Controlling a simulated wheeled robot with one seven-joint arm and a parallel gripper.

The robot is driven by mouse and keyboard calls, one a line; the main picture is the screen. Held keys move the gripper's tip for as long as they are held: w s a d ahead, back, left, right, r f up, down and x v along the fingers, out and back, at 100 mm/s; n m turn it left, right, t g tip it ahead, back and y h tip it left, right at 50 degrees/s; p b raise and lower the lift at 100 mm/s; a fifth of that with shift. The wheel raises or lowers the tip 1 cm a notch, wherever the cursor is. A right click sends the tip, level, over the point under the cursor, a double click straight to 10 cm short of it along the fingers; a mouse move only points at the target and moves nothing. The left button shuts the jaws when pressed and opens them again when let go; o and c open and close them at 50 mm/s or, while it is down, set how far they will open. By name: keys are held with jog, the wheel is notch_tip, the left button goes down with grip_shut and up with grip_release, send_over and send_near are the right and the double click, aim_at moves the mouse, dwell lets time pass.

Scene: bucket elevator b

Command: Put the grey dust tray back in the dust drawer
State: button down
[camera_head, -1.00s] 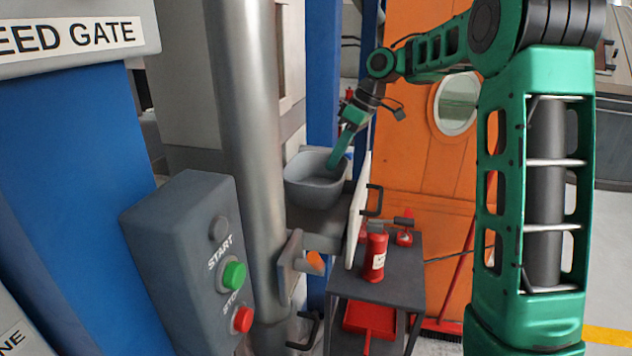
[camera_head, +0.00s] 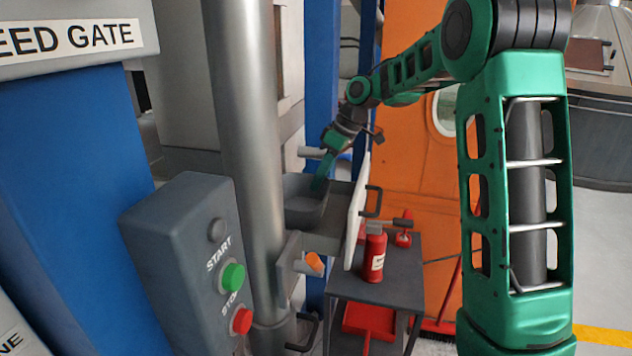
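The grey dust tray (camera_head: 303,207) is an open bin just right of the steel column, which hides its left part. My gripper (camera_head: 319,186) reaches down from the upper right to the tray's right rim. It appears shut on that rim, though its fingertips are small and partly hidden. A grey drawer-like housing with a white front panel (camera_head: 357,213) and a dark handle (camera_head: 373,201) stands just right of the tray. The tray is at the housing's left side. I cannot tell whether it rests on the housing or hangs just above it.
The steel column (camera_head: 244,150) and a START/STOP box (camera_head: 190,255) stand close on the left. An orange-tipped lever (camera_head: 313,262) sticks out below the tray. A dark cart (camera_head: 380,290) with a red extinguisher (camera_head: 375,256) stands below right. An orange wall (camera_head: 425,190) is behind.

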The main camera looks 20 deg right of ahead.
jog(key=shift+f, duration=0.15)
jog(key=c, duration=2)
grip_release()
jog(key=v, duration=1.2)
jog(key=shift+s, duration=0.1)
